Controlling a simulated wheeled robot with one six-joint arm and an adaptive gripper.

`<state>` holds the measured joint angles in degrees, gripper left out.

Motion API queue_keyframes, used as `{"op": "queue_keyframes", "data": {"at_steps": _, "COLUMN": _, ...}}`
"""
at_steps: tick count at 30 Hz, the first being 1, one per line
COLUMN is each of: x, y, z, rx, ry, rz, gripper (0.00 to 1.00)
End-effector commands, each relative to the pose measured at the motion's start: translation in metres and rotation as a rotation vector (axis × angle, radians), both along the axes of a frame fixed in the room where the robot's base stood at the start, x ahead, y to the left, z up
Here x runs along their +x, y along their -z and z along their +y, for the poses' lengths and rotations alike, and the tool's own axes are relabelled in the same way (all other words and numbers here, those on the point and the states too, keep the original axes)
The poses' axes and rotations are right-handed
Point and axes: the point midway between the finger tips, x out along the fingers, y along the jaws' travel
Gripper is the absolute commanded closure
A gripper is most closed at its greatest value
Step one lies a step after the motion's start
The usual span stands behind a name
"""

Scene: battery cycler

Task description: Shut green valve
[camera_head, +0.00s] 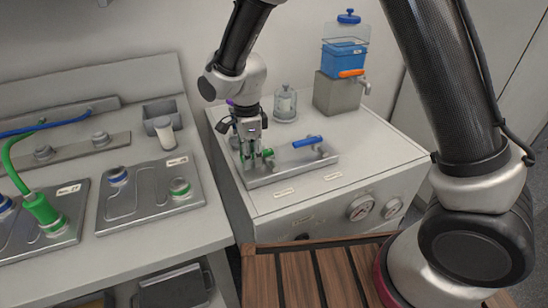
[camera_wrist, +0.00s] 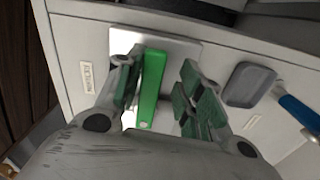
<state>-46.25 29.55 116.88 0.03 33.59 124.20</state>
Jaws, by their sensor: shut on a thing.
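The green valve's handle (camera_wrist: 152,88) is a straight green lever, seen between my fingers in the wrist view. In the head view the green valve (camera_head: 267,154) shows only in part on the metal plate (camera_head: 290,170), with my gripper (camera_head: 254,155) over it. My gripper (camera_wrist: 160,92) points down at the plate and is shut on the green handle. The left finger looks close to the lever. The valve body under the lever is mostly hidden by my gripper.
A blue valve handle (camera_head: 307,142) sits to the right on the same plate. A glass jar (camera_head: 286,103) and a blue tank on a block (camera_head: 340,92) stand behind. Gauges (camera_head: 361,208) are on the cabinet front. The left bench holds battery trays (camera_head: 150,196).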

Motion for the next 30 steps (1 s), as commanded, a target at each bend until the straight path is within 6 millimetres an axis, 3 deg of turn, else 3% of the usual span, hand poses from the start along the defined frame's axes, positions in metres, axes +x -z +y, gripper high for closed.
{"op": "queue_keyframes", "data": {"at_steps": 2, "x": 0.002, "y": -0.001, "z": 0.001, "rx": 0.003, "ry": 0.000, "rz": -0.005, "gripper": 0.69}}
{"op": "queue_keyframes", "data": {"at_steps": 11, "x": 0.003, "y": -0.007, "z": 0.001, "rx": 0.004, "ry": 0.000, "rz": -0.006, "gripper": 0.69}}
{"op": "queue_keyframes", "data": {"at_steps": 24, "x": 0.005, "y": -0.065, "z": 0.002, "rx": 0.004, "ry": -0.001, "rz": -0.006, "gripper": 0.69}}
{"op": "queue_keyframes", "data": {"at_steps": 30, "x": 0.005, "y": -0.080, "z": 0.002, "rx": 0.003, "ry": -0.001, "rz": -0.003, "gripper": 0.69}}
